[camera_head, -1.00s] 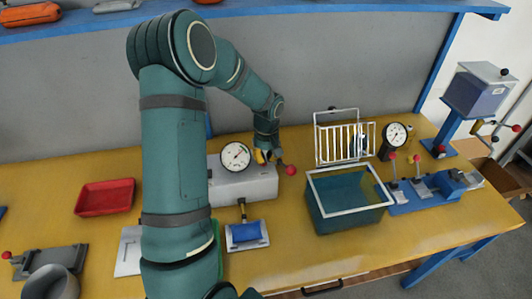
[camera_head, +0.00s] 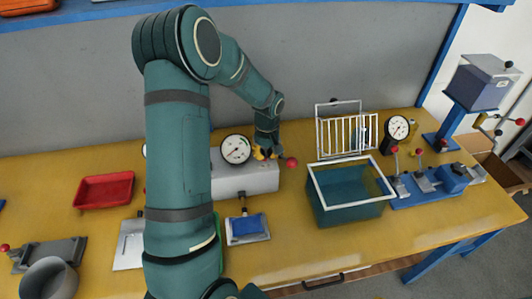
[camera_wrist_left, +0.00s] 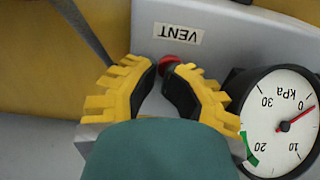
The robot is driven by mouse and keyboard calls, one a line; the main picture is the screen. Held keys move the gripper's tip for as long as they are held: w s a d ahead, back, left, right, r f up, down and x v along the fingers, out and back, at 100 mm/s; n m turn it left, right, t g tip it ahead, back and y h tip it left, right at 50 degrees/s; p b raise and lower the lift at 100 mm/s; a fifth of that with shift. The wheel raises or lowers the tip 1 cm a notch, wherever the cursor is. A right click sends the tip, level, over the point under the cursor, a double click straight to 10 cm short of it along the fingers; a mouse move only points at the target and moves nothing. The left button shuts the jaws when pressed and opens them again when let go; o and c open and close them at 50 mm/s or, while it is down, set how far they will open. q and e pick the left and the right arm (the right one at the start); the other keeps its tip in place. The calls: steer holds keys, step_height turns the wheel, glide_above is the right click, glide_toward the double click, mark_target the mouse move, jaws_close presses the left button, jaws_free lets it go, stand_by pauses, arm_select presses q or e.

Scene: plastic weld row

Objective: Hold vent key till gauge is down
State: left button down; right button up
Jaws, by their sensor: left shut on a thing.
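A grey box (camera_head: 245,181) with a round white gauge (camera_head: 236,149) stands at the back of the bench, in the middle of the head view. In the left wrist view, the red vent key (camera_wrist_left: 178,62) sits beside an upside-down VENT label (camera_wrist_left: 177,33). My left gripper (camera_wrist_left: 161,68) has yellow fingers with black pads, closed on the key and partly hiding it. The gauge (camera_wrist_left: 284,122) beside it reads in kPa, and its red needle points close to the 0. In the head view my left gripper (camera_head: 267,152) is at the box's back right. My right gripper is not seen.
A red-knobbed lever (camera_head: 291,162) sticks out at the box's right. A teal bin (camera_head: 346,213) and white rack (camera_head: 342,135) stand further right. A blue-padded fixture (camera_head: 247,226) lies in front. A red tray (camera_head: 104,191) is at left.

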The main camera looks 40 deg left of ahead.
mark_target(267, 157)
arm_select(q)
steer(key=shift+s+d+f, duration=0.1)
steer(key=shift+d+f, duration=0.15)
steer(key=shift+f, duration=0.05)
stand_by(0.4)
steer(key=shift+a+r+p, duration=0.1)
steer(key=shift+r+p, duration=0.25)
steer(key=shift+r, duration=0.1)
step_height(267, 157, up, 4)
steer(key=p, duration=0.2)
steer(key=shift+r+p, duration=0.25)
steer(key=shift+p, duration=0.15)
step_height(267, 157, up, 9)
steer(key=shift+r, duration=0.1)
